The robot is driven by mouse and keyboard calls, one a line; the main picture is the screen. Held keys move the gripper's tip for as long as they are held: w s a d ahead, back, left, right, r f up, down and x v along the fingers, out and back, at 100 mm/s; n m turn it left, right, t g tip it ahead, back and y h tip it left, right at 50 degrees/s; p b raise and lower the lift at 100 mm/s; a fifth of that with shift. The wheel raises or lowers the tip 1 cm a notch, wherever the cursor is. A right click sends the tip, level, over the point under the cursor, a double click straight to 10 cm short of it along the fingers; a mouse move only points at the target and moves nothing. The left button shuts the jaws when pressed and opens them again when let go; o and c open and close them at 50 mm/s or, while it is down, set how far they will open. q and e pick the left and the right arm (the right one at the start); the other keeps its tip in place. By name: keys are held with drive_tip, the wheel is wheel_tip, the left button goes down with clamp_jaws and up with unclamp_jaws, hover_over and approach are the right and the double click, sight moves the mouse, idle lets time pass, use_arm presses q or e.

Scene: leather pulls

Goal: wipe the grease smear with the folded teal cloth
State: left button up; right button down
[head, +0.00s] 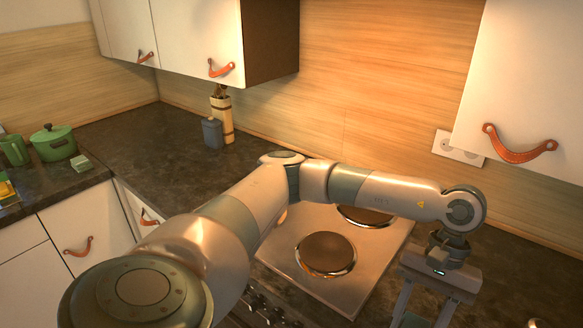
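My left arm reaches in from the lower left across the hob. My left gripper (428,318) points down at the right of the hob, over the right-hand counter. Its two fingers stand apart with a gap between them. The ends of the fingers are at or past the bottom edge, so anything below them is hidden. My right gripper is not in view.
The steel hob (376,262) has round plates. A green pot (54,143) and a small pale green block (81,163) are at the far left. A grey canister (212,133) and a utensil holder (222,113) stand by the wall. The dark left counter (130,140) is mostly clear.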

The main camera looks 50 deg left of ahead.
use_arm(q)
drive_tip(key=a+m, duration=0.1)
drive_tip(key=m, duration=0.1)
drive_tip(key=w+a+m+y, duration=0.1)
drive_tip(key=a+m, duration=0.1)
drive_tip(key=shift+w+a+f+y, duration=0.15)
drive_tip(key=shift+a+y, duration=0.1)
drive_tip(key=shift+y, duration=0.05)
drive_tip(key=shift+a, duration=0.1)
